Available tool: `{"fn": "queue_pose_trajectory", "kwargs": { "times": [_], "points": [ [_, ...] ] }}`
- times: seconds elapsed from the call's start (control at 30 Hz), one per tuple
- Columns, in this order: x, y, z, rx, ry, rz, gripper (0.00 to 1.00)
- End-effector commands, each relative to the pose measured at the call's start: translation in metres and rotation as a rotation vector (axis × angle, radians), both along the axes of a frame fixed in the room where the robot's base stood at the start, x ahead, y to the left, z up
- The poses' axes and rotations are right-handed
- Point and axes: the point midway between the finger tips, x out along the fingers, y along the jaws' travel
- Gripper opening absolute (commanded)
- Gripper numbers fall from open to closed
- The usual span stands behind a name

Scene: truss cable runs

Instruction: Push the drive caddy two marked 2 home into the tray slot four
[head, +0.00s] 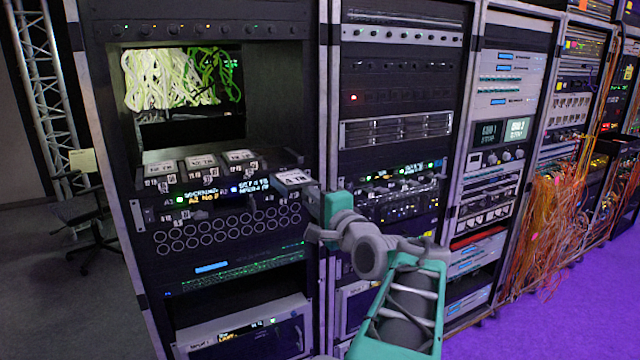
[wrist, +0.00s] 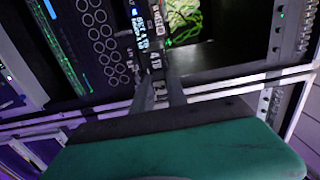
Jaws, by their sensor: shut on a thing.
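A drive caddy (head: 293,178) with a white top label sits at the right end of a row in the left rack, standing out further toward me than the others. The tray (head: 170,216) below the row has a lit display strip. Three other caddies (head: 160,170), (head: 200,162), (head: 239,157) sit to the left. The slot behind the held caddy is mostly hidden.
An open bay with green and white cables (head: 175,80) lies above the caddies. A panel of round holes (head: 228,228) is below. The rack's right post (head: 328,100) stands close beside my gripper. More racks (head: 395,120) continue to the right.

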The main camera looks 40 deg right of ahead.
Motion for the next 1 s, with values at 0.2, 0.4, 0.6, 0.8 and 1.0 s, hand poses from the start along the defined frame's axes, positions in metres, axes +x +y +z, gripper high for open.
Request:
{"fn": "queue_pose_trajectory", "kwargs": {
  "times": [0.2,0.4,0.6,0.8,1.0],
  "points": [
    [-0.008,-0.017,0.024,0.003,-0.001,-0.028,0.00],
    [0.010,-0.021,0.025,0.004,-0.001,-0.024,0.00],
    [0.031,-0.027,0.024,0.004,-0.001,-0.024,0.00],
    [0.044,-0.031,0.023,0.003,-0.002,-0.025,0.00],
    [0.046,-0.032,0.022,0.002,-0.002,-0.026,0.00]
  ]
}}
